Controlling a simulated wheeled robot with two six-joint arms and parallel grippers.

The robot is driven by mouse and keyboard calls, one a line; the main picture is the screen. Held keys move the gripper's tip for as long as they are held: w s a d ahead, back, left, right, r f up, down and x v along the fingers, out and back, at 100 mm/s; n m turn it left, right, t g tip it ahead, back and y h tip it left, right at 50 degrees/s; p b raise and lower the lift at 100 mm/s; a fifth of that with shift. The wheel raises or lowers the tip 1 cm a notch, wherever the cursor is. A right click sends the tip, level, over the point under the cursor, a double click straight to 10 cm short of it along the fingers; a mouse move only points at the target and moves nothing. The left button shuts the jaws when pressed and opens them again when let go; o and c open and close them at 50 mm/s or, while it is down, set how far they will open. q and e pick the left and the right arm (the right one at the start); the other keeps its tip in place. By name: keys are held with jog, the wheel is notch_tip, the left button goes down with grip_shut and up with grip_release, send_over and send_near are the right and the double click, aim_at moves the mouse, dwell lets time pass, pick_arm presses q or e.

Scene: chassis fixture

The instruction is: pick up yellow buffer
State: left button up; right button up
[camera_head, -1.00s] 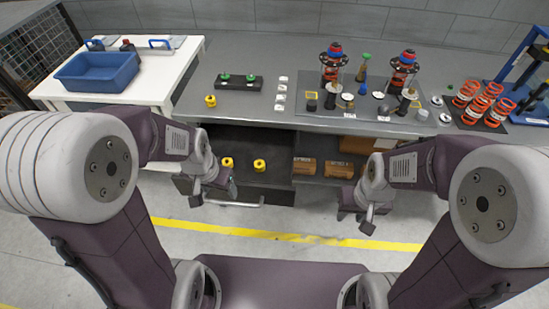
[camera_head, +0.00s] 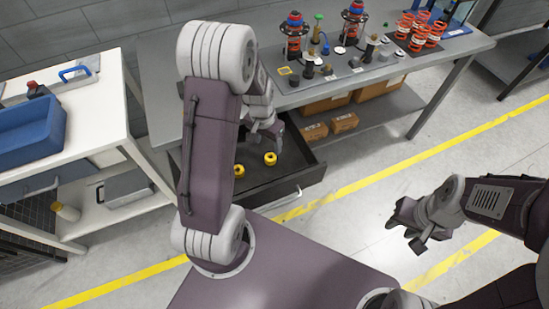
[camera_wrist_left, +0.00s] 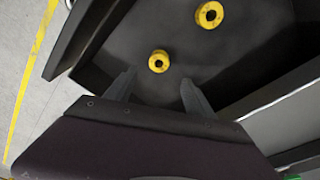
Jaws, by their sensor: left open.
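Two yellow buffers, ring-shaped with dark centres, lie apart in the open dark drawer (camera_head: 262,187). One buffer (camera_head: 270,158) is at the right in the head view, the other (camera_head: 239,171) at the left. My left gripper (camera_head: 266,138) hangs over the drawer, pointing down. In the left wrist view its open, empty fingers (camera_wrist_left: 157,84) point toward one buffer (camera_wrist_left: 158,61), which sits just beyond and between the tips. The other buffer (camera_wrist_left: 209,14) lies farther up and right. My right gripper (camera_head: 408,230) is over the floor at the right; its finger gap is unclear.
The grey workbench (camera_head: 160,60) stands above the drawer, with spring assemblies and small parts on top. Brown boxes (camera_head: 330,125) sit on its shelf. A white table (camera_head: 95,110) with a blue bin (camera_head: 30,132) is at the left. Floor is clear at the right.

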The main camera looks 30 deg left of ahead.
aim_at(270, 156)
pick_arm(q)
jog(key=shift+w, duration=0.1)
notch_tip(270, 156, down, 4)
jog(key=shift+w+d+r, duration=0.15)
jog(key=shift+r, duration=0.1)
jog(key=shift+f, duration=0.4)
notch_tip(270, 156, down, 4)
jog(key=shift+d+f+b, duration=0.1)
jog(key=shift+b, duration=0.35)
jog(key=shift+w+f, duration=0.15)
jog(key=shift+f, duration=0.15)
jog(key=shift+r, duration=0.1)
grip_shut()
